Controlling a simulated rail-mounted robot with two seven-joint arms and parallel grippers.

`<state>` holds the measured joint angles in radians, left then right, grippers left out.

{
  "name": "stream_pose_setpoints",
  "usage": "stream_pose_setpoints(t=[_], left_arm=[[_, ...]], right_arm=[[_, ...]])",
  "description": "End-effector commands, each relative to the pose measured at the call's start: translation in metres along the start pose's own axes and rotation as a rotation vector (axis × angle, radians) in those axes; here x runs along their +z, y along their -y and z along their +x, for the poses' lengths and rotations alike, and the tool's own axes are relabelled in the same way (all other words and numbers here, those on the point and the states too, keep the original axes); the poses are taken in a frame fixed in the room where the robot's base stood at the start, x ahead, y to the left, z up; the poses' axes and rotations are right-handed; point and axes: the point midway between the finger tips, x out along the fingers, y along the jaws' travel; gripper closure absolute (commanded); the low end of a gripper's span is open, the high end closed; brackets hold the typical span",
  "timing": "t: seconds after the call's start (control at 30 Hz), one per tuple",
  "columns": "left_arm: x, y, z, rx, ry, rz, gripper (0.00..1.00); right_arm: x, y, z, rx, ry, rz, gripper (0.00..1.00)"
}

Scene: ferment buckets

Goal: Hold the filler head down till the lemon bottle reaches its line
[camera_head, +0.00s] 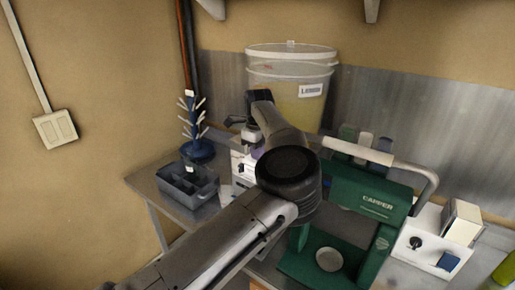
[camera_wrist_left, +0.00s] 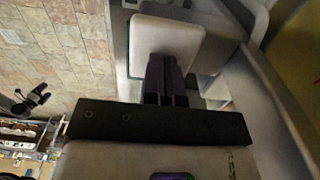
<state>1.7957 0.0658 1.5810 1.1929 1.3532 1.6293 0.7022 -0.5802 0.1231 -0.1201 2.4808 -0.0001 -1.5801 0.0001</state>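A large clear bucket (camera_head: 290,105) labelled LEMON, with yellowish liquid, stands at the back against the metal wall panel. My left arm crosses the middle of the head view and hides much of the filler area. My left gripper (camera_head: 257,150) shows only partly there, beside a white unit (camera_head: 240,170). In the left wrist view its dark purple fingers (camera_wrist_left: 166,82) lie close together, looking shut, with their tips at a white rounded block (camera_wrist_left: 168,42). This may be the filler head; contact is unclear. I cannot make out the lemon bottle or its line. My right gripper is not in view.
A green capper (camera_head: 370,195) with a grey handle stands right of my arm. A grey compartment crate (camera_head: 187,187) and a blue drying tree (camera_head: 201,150) stand left.

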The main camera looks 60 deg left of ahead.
Motion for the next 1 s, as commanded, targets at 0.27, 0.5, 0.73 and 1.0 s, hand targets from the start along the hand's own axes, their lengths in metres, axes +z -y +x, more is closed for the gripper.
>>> stream_pose_setpoints(t=[0.27,0.5,0.73,1.0], left_arm=[[0.0,0.0,0.054,0.002,-0.001,0.0,1.0],[0.0,0.0,0.055,0.004,-0.001,0.0,1.0],[0.0,0.0,0.056,0.005,-0.002,0.0,1.0],[0.001,0.0,0.056,0.005,-0.002,-0.001,1.0]], right_arm=[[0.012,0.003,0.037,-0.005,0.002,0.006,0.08],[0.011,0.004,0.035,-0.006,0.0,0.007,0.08],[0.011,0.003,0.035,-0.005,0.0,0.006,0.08],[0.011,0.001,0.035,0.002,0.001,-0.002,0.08]])
